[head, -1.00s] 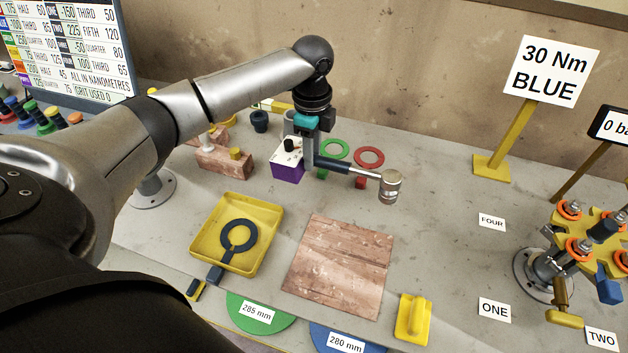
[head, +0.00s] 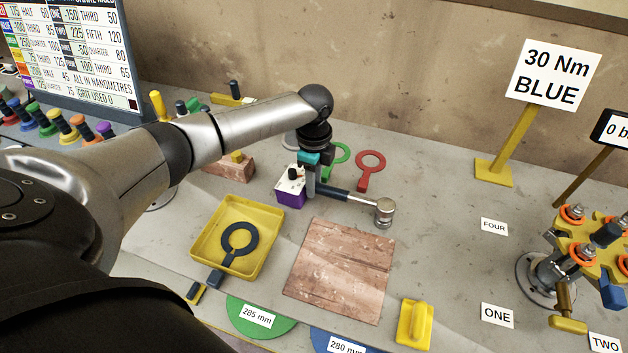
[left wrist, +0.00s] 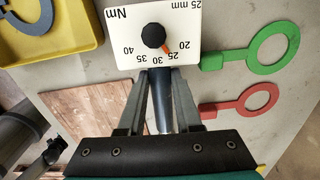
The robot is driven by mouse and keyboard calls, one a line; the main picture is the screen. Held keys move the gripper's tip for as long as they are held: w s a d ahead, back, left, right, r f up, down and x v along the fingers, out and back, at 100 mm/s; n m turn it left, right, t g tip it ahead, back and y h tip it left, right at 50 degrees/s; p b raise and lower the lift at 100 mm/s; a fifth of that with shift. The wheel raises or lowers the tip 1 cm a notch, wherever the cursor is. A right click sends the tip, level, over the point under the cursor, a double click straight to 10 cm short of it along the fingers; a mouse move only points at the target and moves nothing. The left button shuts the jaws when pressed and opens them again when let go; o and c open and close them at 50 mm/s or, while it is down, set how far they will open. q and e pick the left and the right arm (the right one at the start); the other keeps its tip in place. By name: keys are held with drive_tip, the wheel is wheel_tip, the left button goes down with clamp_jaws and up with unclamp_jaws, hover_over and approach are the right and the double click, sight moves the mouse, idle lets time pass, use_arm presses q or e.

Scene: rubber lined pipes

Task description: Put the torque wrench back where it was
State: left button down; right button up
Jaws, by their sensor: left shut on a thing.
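The torque wrench has a dark blue handle (head: 337,192), a round silver head (head: 384,212) and what appears to be its purple dial box (head: 290,198) at the other end. My left gripper (head: 312,192) is shut on the handle, with the head to its right. In the left wrist view the handle (left wrist: 162,115) lies between my gripper's fingers (left wrist: 160,105). The white dial face (left wrist: 128,35), marked in Nm, shows an orange pointer near 20 and 25. The silver head is hidden there. Contact with the bench is unclear. My right gripper is out of view.
Green (left wrist: 262,50) and red (left wrist: 258,100) ring tools lie behind the wrench. A yellow tray (head: 207,262) with a dark ring tool (head: 238,240) is at left. A reddish board (head: 340,270) lies in front. A yellow-posted sign (head: 548,75) stands behind right.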

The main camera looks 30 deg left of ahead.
use_arm(q)
drive_tip(key=c, duration=0.6)
unclamp_jaws()
